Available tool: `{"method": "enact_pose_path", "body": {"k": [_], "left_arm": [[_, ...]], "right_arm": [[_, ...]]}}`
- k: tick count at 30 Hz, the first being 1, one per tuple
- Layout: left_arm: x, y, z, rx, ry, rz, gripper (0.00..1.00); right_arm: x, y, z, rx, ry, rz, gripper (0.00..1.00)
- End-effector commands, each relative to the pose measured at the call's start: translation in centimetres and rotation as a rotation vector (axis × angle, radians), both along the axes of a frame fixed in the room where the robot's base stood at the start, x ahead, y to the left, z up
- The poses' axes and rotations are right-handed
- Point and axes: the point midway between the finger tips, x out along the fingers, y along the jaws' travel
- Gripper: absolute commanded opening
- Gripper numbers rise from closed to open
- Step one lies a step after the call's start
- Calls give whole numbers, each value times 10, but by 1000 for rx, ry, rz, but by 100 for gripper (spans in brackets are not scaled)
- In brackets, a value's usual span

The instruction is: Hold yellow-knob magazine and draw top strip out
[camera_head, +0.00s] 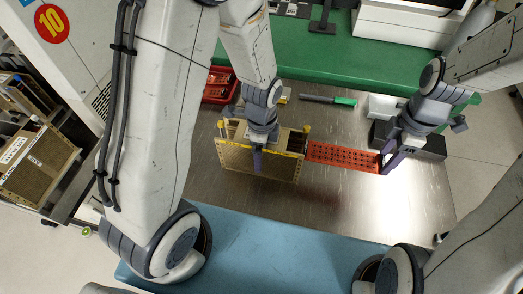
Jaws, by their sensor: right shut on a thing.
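The yellow-knob magazine (232,157), a tan box with yellow knobs and a yellow edge along its top, is at the middle of the steel table. My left gripper (257,150) comes down over it from above. One purple finger lies against its front face, and the other finger is hidden behind it. A red-orange perforated strip (343,156) extends from the right end of the magazine. My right gripper (388,160) is shut on the strip's right end. I cannot tell whether the strip's left end is still inside the magazine.
A red bin (217,88) stands at the table's back left. A green-handled tool (343,101) lies at the back. A white box (383,106) and a dark block (432,147) are near my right gripper. The front right of the table (400,210) is clear.

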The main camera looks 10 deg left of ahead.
Motion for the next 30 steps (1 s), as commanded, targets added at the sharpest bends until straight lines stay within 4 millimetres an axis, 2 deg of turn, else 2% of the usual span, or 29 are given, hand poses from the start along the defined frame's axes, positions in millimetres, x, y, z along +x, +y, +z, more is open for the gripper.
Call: {"method": "enact_pose_path", "body": {"k": [14,30], "left_arm": [[1,0,1,-1,-2,0,0],[1,0,1,-1,-2,0,0]], "right_arm": [[0,-4,0,0,0,-1,25],[0,-24,0,0,0,-2,25]]}}
